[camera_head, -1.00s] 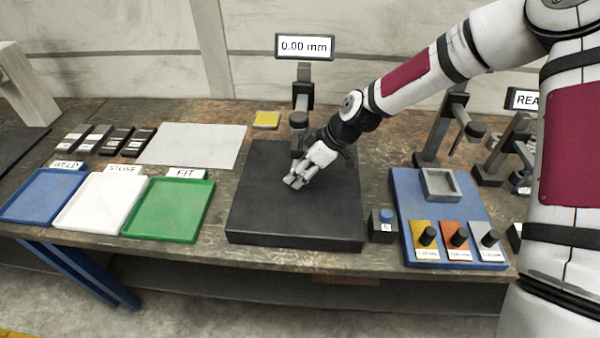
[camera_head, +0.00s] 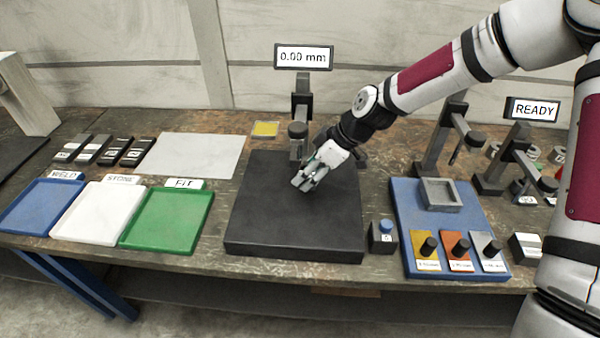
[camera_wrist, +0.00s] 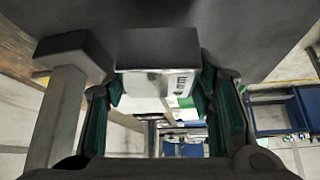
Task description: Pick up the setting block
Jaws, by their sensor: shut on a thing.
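My gripper (camera_head: 308,182) is over the black surface plate (camera_head: 290,228), in front of the gauge stand (camera_head: 300,105), whose display reads 0.00 mm. In the wrist view, a small block (camera_wrist: 158,80) with a dark face, a pale metallic face and a printed label sits between the green-padded fingers (camera_wrist: 160,105). The fingers are shut on it; I take it to be the setting block. In the head view the block is mostly hidden by the fingers. The plate's dark surface fills the top of the wrist view; I cannot tell whether the block touches it.
Blue, white and green trays (camera_head: 168,222) stand at left, with several small dark blocks (camera_head: 105,150) and a pale sheet (camera_head: 193,155) behind. A blue-button box (camera_head: 383,238) and blue rack (camera_head: 408,205) with knobbed pieces are at right. Other stands (camera_head: 438,140) are behind the rack.

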